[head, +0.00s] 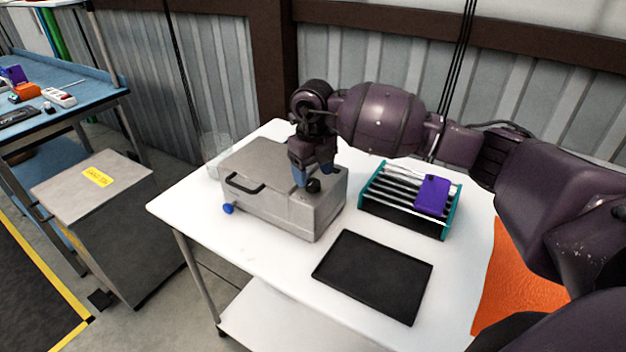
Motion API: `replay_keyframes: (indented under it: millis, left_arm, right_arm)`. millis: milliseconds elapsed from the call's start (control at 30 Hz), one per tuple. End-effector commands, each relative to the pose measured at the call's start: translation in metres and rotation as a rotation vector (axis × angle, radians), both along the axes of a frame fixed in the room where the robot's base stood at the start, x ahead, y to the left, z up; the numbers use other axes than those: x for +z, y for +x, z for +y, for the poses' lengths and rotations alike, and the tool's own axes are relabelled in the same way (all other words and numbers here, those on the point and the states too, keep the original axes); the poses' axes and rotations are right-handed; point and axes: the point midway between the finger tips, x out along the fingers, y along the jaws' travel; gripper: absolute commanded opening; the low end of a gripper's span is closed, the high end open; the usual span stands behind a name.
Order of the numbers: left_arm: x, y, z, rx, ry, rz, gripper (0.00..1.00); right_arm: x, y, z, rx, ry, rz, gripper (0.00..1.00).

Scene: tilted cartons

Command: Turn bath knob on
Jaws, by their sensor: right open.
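A grey metal bath (265,205) stands on the white table with a dark handle (245,185) on its lid. A small round black knob (313,186) shows on its top right part. A blue knob or tap (228,209) sticks out low at its front left corner. My right gripper (313,177) points down at the black knob, its blue-grey fingers open on either side of it or just above. I cannot tell whether the fingers touch the knob. My left gripper is not in view.
A teal-ended rack (375,200) with a purple piece (433,194) stands right of the bath. A black flat tray (372,276) lies in front, and an orange cloth (515,275) lies at the right. A clear container (213,150) stands behind left. The white table's (190,215) front left is clear.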

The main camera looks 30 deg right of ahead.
Motion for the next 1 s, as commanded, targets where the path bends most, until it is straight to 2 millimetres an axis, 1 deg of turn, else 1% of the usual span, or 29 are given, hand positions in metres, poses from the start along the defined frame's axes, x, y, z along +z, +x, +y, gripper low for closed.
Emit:
replay_keyframes:
  millis: [33, 100, 200, 333, 600, 667, 900, 933, 1000]
  left_arm:
    - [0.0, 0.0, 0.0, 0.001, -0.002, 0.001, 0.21]
    - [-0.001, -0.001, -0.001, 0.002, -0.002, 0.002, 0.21]
    - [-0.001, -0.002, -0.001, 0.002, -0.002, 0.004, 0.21]
    - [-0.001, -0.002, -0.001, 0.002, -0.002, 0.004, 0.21]
    - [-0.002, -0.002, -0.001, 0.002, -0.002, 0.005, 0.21]
    - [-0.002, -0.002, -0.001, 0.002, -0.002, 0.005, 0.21]
    - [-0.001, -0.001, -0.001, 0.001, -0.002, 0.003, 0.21]
    - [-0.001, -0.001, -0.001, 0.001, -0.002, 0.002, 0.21]
    - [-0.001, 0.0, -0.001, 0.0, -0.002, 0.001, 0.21]
  right_arm:
    - [-0.007, 0.0, 0.001, 0.001, 0.002, 0.001, 0.63]
    - [-0.015, 0.0, 0.001, 0.001, 0.002, 0.002, 0.63]
    - [-0.023, 0.0, 0.0, 0.001, 0.001, 0.0, 0.63]
    - [-0.027, 0.0, 0.0, 0.001, 0.001, -0.001, 0.63]
    - [-0.028, 0.0, 0.0, 0.001, 0.001, -0.001, 0.63]
    - [-0.028, 0.0, 0.0, 0.001, 0.001, -0.001, 0.54]
    - [-0.028, 0.0, 0.0, 0.001, 0.001, -0.001, 0.17]
    - [-0.028, 0.0, 0.0, 0.001, 0.001, -0.001, 0.14]
    - [-0.027, 0.0, 0.0, 0.001, 0.001, -0.001, 0.14]
